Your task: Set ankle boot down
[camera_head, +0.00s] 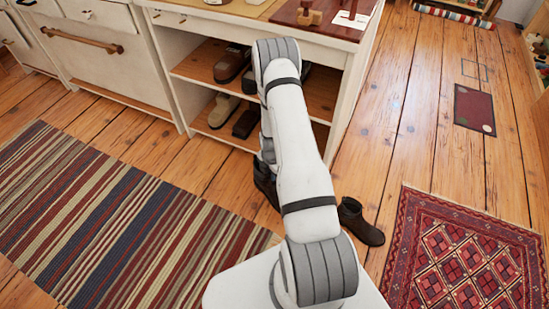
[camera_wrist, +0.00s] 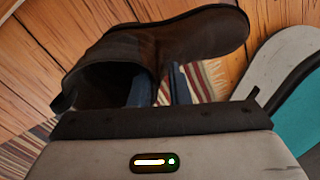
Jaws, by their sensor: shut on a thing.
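In the wrist view a dark brown ankle boot (camera_wrist: 190,38) lies across the upper middle, its open top toward the left and its toe toward the right. My gripper (camera_wrist: 160,92) is shut on it near its shaft; the fingers are mostly hidden. In the head view, my arm covers the gripper. One dark boot (camera_head: 266,182) shows at the arm's left edge, partly hidden. Another dark boot (camera_head: 358,222) shows to the arm's right, toe pointing right. I cannot tell from the head view which of these is held.
A white shelf unit (camera_head: 182,98) stands ahead, with several shoes (camera_head: 232,63) on its shelves. A striped rug (camera_head: 110,215) lies left and a red patterned rug (camera_head: 465,255) right. Wooden floor (camera_head: 405,110) right of the unit is mostly clear, with a dark mat (camera_head: 474,109) farther off.

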